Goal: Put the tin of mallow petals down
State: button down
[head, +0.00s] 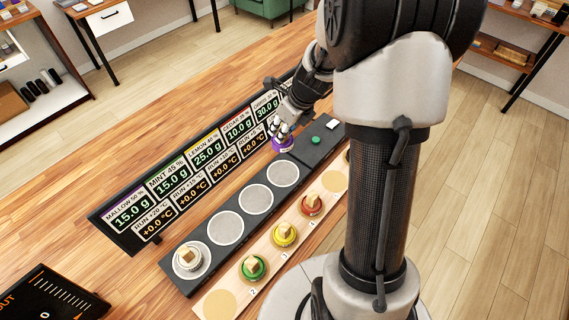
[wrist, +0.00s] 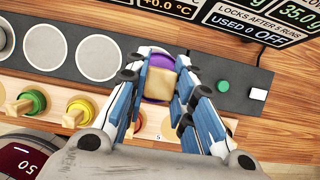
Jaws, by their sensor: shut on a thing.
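The purple tin (head: 283,145) has a pale wooden block knob on top. My gripper (head: 279,127) is shut on it from above, at the far end of the row of round grey pads. In the wrist view the purple tin (wrist: 158,57) shows between the blue-and-white fingers of my gripper (wrist: 162,88), over the dark strip in line with the pads. Whether its base touches the strip or hangs above it I cannot tell. The display board (head: 145,215) behind the strip names mallow on its leftmost panel, reading 15.0 g.
The dark strip (head: 315,153) carries bare grey pads (head: 256,199) and a silver tin (head: 190,260) at its near end. A wooden rack (head: 267,253) in front holds green (head: 252,268), yellow (head: 284,236) and red (head: 311,206) tins. A green button (head: 316,140) lies beyond my gripper.

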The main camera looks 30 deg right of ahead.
notch_tip(320, 180, down, 15)
jog(key=b, duration=0.7)
jog(key=shift+d, duration=0.1)
jog(key=c, duration=1.4)
grip_release()
jog(key=shift+o, duration=0.2)
